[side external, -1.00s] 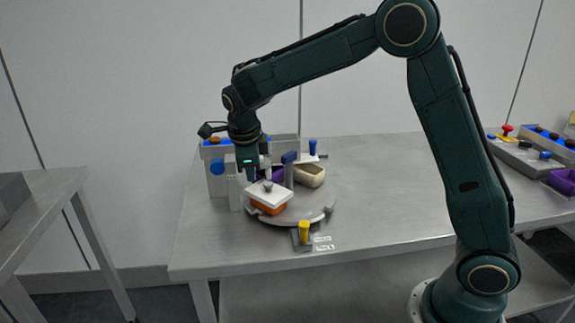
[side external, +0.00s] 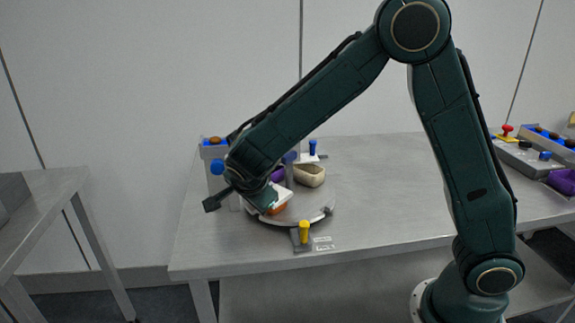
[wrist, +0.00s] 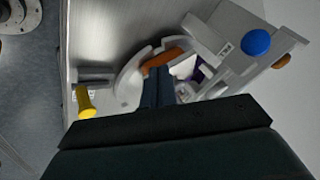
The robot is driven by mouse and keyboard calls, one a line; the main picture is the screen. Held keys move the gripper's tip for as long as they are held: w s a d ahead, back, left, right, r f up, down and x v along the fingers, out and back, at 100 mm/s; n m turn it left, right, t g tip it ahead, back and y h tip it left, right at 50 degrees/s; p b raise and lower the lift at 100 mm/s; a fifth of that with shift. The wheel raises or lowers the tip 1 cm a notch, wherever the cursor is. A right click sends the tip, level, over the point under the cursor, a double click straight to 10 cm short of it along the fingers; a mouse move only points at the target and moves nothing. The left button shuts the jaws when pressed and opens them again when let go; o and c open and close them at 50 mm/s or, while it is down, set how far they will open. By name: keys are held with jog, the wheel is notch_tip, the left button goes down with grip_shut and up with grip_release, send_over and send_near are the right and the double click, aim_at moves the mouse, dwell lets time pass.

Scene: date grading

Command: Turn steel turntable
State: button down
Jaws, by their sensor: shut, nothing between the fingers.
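My gripper (side external: 268,203) is low over the near left part of the disc, tilted, beside the orange tub. In the wrist view its dark fingers (wrist: 156,76) are together and empty, close to the orange tub (wrist: 163,58). Whether they touch it cannot be told.
A yellow knob (side external: 304,231) stands at the near edge of the disc. A grey housing with a blue button (side external: 217,167) stands behind left. Trays with coloured parts (side external: 530,153) lie far right. The table between is clear.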

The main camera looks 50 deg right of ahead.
aim_at(245, 203)
jog(key=shift+x, duration=4.35)
jog(key=shift+w, duration=0.15)
jog(key=shift+w+d+m+g+h, duration=0.15)
jog(key=shift+w+m+g+h, duration=0.15)
jog(key=shift+w+m, duration=0.45)
jog(key=shift+w+d+m+g+h, duration=0.1)
jog(key=shift+w+m+g+h, duration=0.1)
jog(key=shift+w+m+g, duration=0.45)
jog(key=shift+w+d, duration=0.2)
jog(key=shift+w, duration=0.45)
jog(key=shift+w+d, duration=0.2)
jog(key=shift+w, duration=0.4)
jog(key=shift+r, duration=0.1)
